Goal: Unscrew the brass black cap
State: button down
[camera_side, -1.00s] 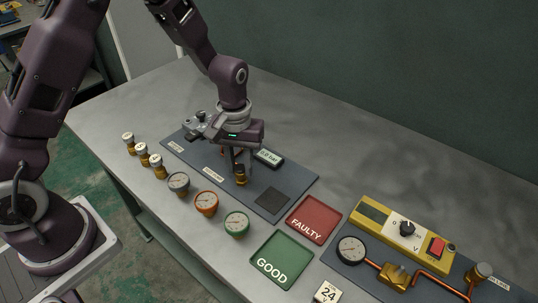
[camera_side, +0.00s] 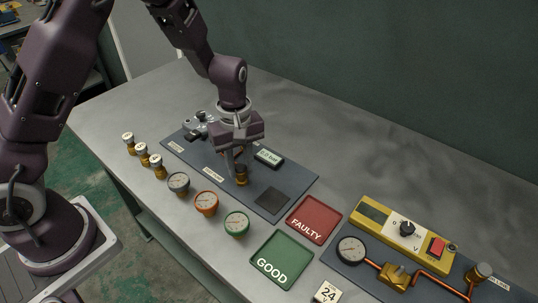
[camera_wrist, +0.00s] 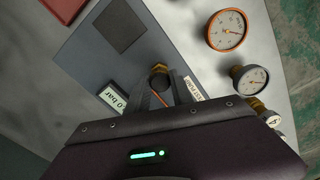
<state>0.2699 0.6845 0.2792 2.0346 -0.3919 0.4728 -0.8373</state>
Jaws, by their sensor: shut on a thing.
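The brass fitting with the black cap (camera_side: 241,170) stands upright on the blue-grey mat (camera_side: 215,185) in the side view. My gripper (camera_side: 240,164) points straight down over it, with its fingers shut on the cap. In the wrist view the dark cap (camera_wrist: 159,70) shows with a brass edge, between and just beyond the fingertips of my gripper (camera_wrist: 160,88). The fingers partly hide the cap, so I cannot tell whether its thread has turned.
A digital display (camera_side: 269,157) reading 0.0 bar sits close behind the gripper. Gauges (camera_side: 206,202) and small brass fittings (camera_side: 142,153) line the front. Green GOOD (camera_side: 281,261) and red FAULTY (camera_side: 314,219) trays and a yellow-housed unit (camera_side: 405,235) lie to the right.

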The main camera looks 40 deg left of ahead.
jog(key=shift+r, duration=2.45)
jog(key=shift+d, duration=0.1)
